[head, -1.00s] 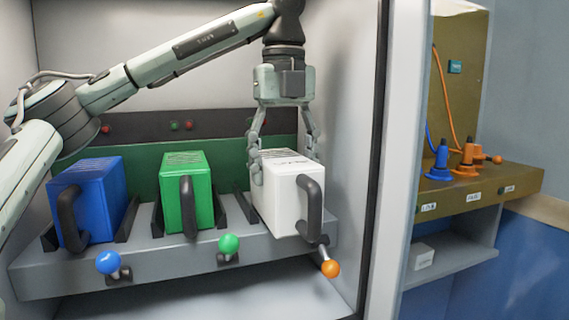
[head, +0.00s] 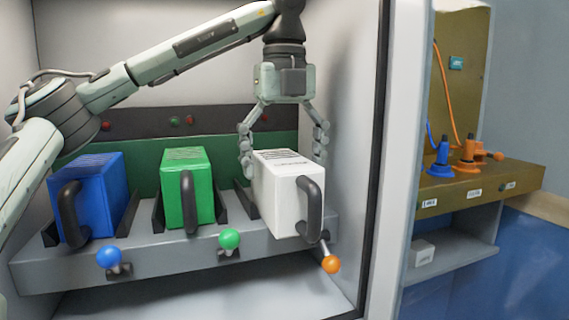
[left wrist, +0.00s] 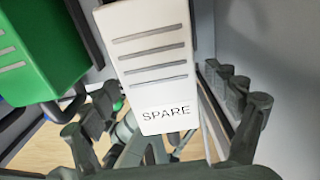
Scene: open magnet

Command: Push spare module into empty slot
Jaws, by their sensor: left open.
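The white spare module (head: 290,199) sits in the right-hand slot of the grey rack (head: 170,262), its black handle facing front. Its top, lettered SPARE, shows in the left wrist view (left wrist: 152,75). My left gripper (head: 284,165) is open above and around the module, one finger on each side; in the left wrist view its fingers (left wrist: 165,130) stand apart from the module's sides. The back of the slot is hidden behind the module. My right gripper is not in view.
A green module (head: 188,190) and a blue module (head: 95,200) stand in the slots to the left. Blue, green and orange (head: 331,265) ball-ended levers stick out in front. The cabinet's right wall is close beside the white module.

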